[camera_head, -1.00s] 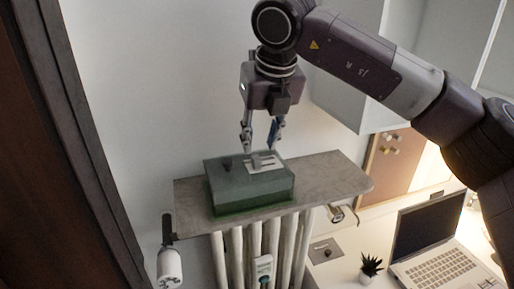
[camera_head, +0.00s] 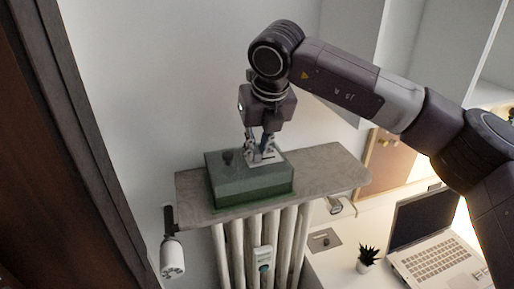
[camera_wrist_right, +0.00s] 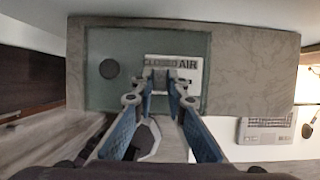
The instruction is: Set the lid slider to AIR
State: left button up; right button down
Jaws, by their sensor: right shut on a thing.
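A green box (camera_head: 235,187) with a grey-green lid sits on the grey stone shelf. On the lid is a pale label plate (camera_wrist_right: 190,72) reading CLOSED on the left and AIR on the right in the wrist view. My right gripper (camera_head: 261,158) reaches straight down onto this plate. In the wrist view its fingertips (camera_wrist_right: 161,79) are close together around the lid slider (camera_wrist_right: 161,81), near the end of the word CLOSED and left of AIR. The fingers hide most of the slider. My left gripper is not in view.
A round dark knob (camera_head: 227,157) stands on the lid left of the plate. The stone shelf (camera_head: 325,170) is bare to the right of the box, above a white radiator (camera_head: 272,237). A laptop (camera_head: 428,232) and a small plant (camera_head: 367,259) stand on the desk at right.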

aim_at(273, 155)
jog(key=shift+s, duration=0.1)
jog(key=shift+d, duration=0.1)
jog(key=shift+w+d+b, duration=0.25)
jog(key=shift+d+b, duration=0.05)
jog(key=shift+d, duration=0.05)
jog(key=d, duration=0.1)
jog(key=w+d+b, duration=0.1)
jog(key=d, duration=0.1)
jog(key=shift+d, duration=0.2)
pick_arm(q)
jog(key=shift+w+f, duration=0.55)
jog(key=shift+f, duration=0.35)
pick_arm(e)
jog(key=c, duration=1.9)
grip_release()
jog(key=shift+a, duration=0.1)
jog(key=shift+c, duration=0.2)
jog(key=shift+r, duration=0.15)
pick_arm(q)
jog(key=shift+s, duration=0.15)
pick_arm(e)
jog(key=v, duration=1.1)
jog(key=shift+s+r, duration=0.25)
jog(key=shift+r, duration=0.05)
